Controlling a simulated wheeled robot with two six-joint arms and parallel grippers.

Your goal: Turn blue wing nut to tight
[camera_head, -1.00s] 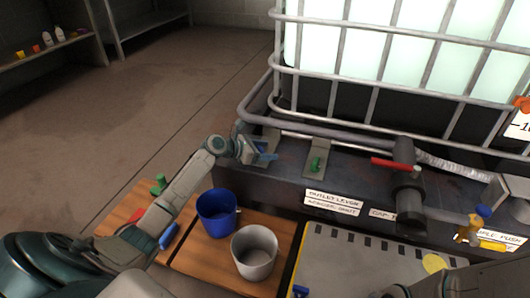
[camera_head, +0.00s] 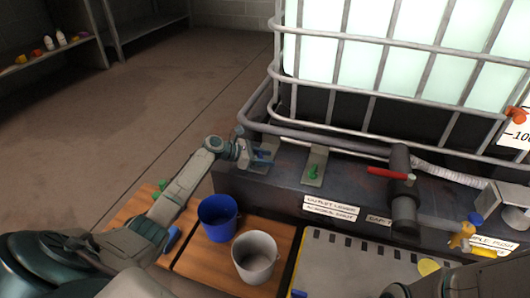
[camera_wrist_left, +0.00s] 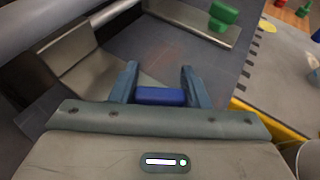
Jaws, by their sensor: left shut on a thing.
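The blue wing nut (camera_head: 264,157) is on an upright metal bracket at the left end of the dark ledge under the tank. My left gripper (camera_head: 257,154) is at this bracket in the head view. In the left wrist view, its two fingers (camera_wrist_left: 161,88) are closed on the blue wing nut (camera_wrist_left: 160,97), which lies crosswise between them. The nut's stem and thread are hidden. A dark part of my right arm shows at the bottom right of the head view; its fingers cannot be made out.
A green wing nut (camera_head: 314,172) stands on the neighbouring bracket; it also shows in the wrist view (camera_wrist_left: 222,14). A red-handled valve (camera_head: 403,190) is further right. A blue bucket (camera_head: 218,217) and a white bucket (camera_head: 255,257) stand on the wooden surface below the ledge.

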